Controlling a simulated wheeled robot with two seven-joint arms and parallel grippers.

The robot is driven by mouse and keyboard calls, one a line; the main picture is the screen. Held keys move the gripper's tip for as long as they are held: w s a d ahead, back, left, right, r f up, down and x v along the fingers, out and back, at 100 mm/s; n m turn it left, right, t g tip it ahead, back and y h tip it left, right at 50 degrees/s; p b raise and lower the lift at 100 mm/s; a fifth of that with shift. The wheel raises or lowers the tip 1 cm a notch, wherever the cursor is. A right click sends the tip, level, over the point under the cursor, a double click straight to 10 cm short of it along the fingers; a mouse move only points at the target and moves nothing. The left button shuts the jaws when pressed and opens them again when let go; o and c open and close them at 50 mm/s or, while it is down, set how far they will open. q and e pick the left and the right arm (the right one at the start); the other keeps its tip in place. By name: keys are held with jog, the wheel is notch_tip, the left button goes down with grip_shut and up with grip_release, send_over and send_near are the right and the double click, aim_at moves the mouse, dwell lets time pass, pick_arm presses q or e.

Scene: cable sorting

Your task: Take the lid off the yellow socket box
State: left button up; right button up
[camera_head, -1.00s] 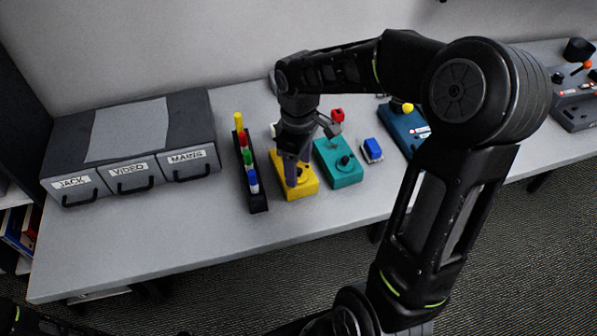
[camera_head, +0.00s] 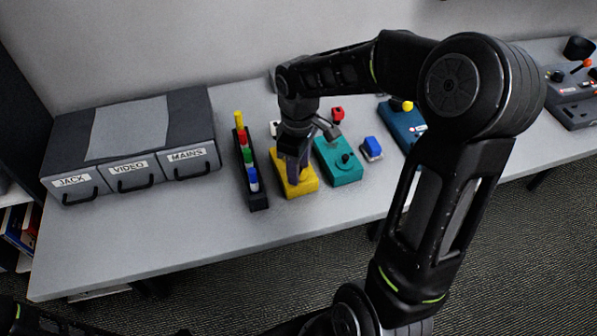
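The yellow socket box (camera_head: 300,188) stands on the grey table, between the black rack and the teal box. My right gripper (camera_head: 293,172) points down over it, with its fingers at the top of the box. The fingers and wrist hide much of the box's top, so I cannot tell a separate lid or whether the fingers are closed on anything. My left gripper is not in view; only a dark part of my body shows at the lower left.
A black rack (camera_head: 257,201) with coloured plugs stands just left. The teal box (camera_head: 345,175), a small blue block (camera_head: 371,148) and a blue box (camera_head: 402,128) stand to the right. A drawer unit (camera_head: 130,140) labelled JACK, VIDEO, MAINS is at left. The table front is clear.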

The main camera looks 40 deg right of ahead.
grip_shut()
jog(key=shift+r, duration=0.1)
notch_tip(320, 180, up, 10)
jog(key=shift+b, duration=0.45)
dwell(0.7)
